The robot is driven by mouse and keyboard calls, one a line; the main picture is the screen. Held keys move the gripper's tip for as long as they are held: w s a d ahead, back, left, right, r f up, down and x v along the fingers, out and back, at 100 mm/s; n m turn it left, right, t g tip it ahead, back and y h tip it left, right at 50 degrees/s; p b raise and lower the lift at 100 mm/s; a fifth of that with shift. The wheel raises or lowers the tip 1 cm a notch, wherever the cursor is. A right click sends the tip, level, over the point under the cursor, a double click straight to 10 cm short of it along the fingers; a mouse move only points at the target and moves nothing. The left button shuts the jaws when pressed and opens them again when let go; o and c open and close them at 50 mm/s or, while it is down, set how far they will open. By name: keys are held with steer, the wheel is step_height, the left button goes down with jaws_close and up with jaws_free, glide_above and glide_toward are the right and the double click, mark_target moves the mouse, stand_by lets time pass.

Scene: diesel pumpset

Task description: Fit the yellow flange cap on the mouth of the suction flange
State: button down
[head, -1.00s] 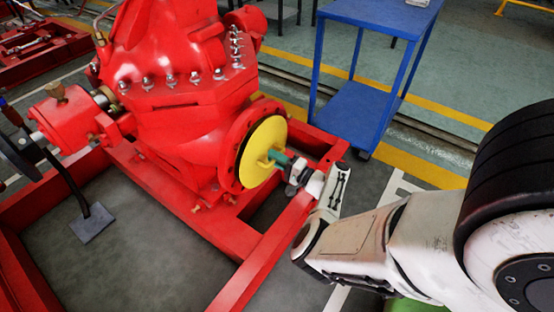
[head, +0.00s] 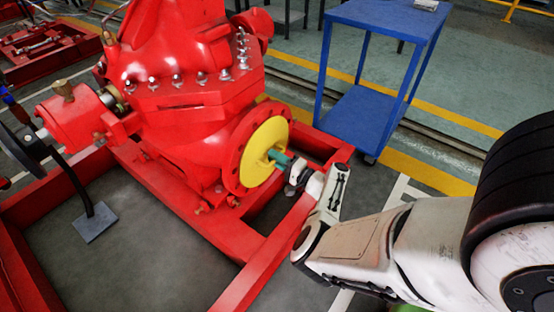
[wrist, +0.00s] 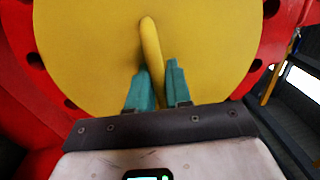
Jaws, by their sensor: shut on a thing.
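The yellow flange cap (head: 262,138) is a round disc with a bar handle in its middle. It stands upright over the mouth of the red suction flange (head: 233,172), covering the opening. A flange rim with bolt holes shows around it. I cannot tell whether the cap is fully seated or slightly apart from the face. My gripper (head: 279,160), with teal fingers, is shut on the cap's handle. In the wrist view the fingers (wrist: 158,78) sit either side of the yellow handle (wrist: 151,43), and the cap (wrist: 90,45) fills most of the picture.
The red pump (head: 180,60) stands on a red base frame (head: 262,262), whose rail runs below my gripper. A blue trolley (head: 365,118) stands behind to the right. Grey floor (head: 150,255) shows inside the frame. A grey plate (head: 95,222) lies there at left.

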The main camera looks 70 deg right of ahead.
steer(key=shift+w+r, duration=0.15)
steer(key=shift+w, duration=0.05)
steer(key=c, duration=1.5)
jaws_free()
steer(key=o, duration=0.5)
steer(key=shift+o, duration=0.6)
steer(key=o, duration=0.4)
steer(key=shift+s, duration=0.1)
steer(key=p+v, duration=0.2)
steer(key=v, duration=0.5)
steer(key=shift+s, duration=0.2)
